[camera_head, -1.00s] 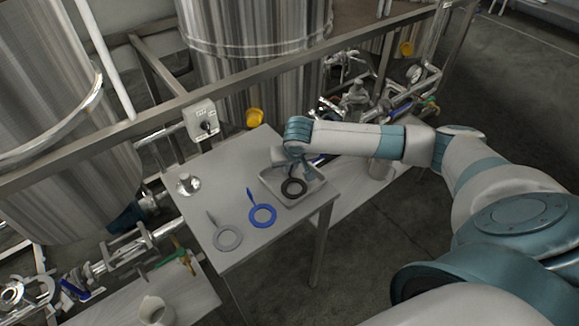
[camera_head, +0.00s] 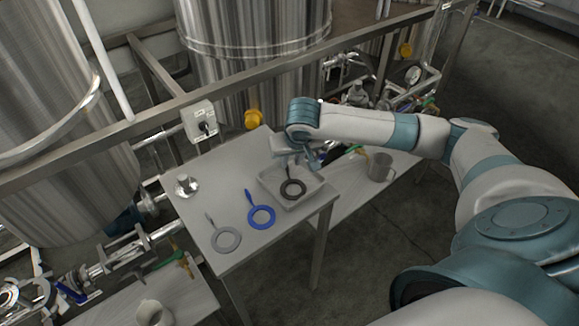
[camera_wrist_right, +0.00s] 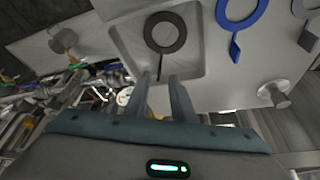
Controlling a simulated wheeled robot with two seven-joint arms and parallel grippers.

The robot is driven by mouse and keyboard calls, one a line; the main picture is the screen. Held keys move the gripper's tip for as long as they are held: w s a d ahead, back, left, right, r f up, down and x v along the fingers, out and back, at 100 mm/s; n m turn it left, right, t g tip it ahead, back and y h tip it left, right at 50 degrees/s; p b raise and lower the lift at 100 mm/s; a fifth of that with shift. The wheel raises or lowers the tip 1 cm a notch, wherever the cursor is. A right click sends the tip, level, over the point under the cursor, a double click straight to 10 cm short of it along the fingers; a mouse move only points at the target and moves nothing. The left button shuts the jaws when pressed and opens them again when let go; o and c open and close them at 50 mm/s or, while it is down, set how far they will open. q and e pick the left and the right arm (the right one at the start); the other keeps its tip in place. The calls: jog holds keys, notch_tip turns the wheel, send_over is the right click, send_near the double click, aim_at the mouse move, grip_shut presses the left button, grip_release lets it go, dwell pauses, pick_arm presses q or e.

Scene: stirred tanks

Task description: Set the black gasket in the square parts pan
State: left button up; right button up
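The black gasket (camera_head: 293,198) lies in the square parts pan (camera_head: 269,189) at the table's right end. In the right wrist view the gasket's ring (camera_wrist_right: 182,34) rests on the floor of the pan (camera_wrist_right: 196,66), with its handle toward my fingers. My right gripper (camera_head: 298,160) is above the far side of the pan. In the wrist view its two fingers (camera_wrist_right: 160,78) are apart with a gap around the line of the handle, holding nothing. The head view hides the handle end behind the gripper. My left gripper is not in view.
A blue gasket (camera_head: 262,224) and a grey gasket (camera_head: 227,249) lie on the table left of the pan. A small metal part (camera_head: 187,186) stands at the back left. A metal mug (camera_head: 381,167) is on the lower bench to the right. A steel rail and tanks stand behind.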

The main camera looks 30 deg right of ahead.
jog(key=v, duration=0.5)
jog(key=shift+b, duration=0.3)
